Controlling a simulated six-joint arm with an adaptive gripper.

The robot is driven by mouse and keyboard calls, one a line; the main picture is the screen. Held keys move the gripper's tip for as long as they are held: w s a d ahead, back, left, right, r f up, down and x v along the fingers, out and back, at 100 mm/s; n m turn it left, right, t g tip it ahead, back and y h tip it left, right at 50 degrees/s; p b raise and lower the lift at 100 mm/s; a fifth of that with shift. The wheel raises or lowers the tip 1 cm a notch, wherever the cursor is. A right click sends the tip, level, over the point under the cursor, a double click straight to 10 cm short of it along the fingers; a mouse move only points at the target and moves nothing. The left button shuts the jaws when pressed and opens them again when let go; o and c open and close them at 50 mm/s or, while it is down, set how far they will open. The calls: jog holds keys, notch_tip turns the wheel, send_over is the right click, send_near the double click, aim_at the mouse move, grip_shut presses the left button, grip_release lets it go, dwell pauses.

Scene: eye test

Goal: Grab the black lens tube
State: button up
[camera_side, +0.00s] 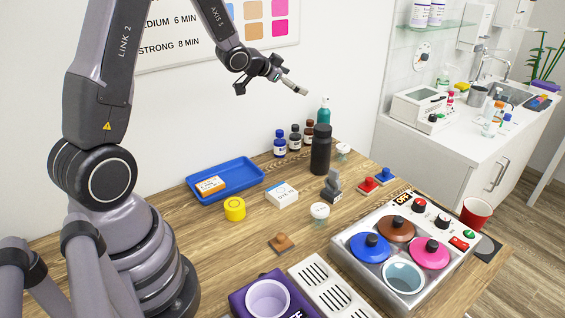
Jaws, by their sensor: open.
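A tall black cylinder (320,152), which looks like the black lens tube, stands upright on the wooden table towards the back, near the wall. My gripper (264,80) is in the air, up and to the left of the tube and apart from it. Its jaws are open. A grey piece with a pale tip (296,86) sticks out to the right from the gripper; I cannot tell whether it is part of it.
Several small bottles (280,144) and a teal bottle (324,112) stand just behind the tube. A blue tray (198,190) lies left. A panel with coloured lids (340,250) fills the front right.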

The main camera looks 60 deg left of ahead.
notch_tip(320, 180, down, 12)
jog(key=w+a+t+h, duration=0.2)
jog(key=a+h, duration=0.1)
jog(key=t+h, duration=0.2)
jog(key=t, duration=0.1)
send_near(315, 131)
jog(key=shift+n, duration=0.4)
jog(key=x, duration=1.2)
jog(key=shift+w, duration=0.4)
jog(key=c, duration=1.3)
jog(key=shift+c, duration=0.3)
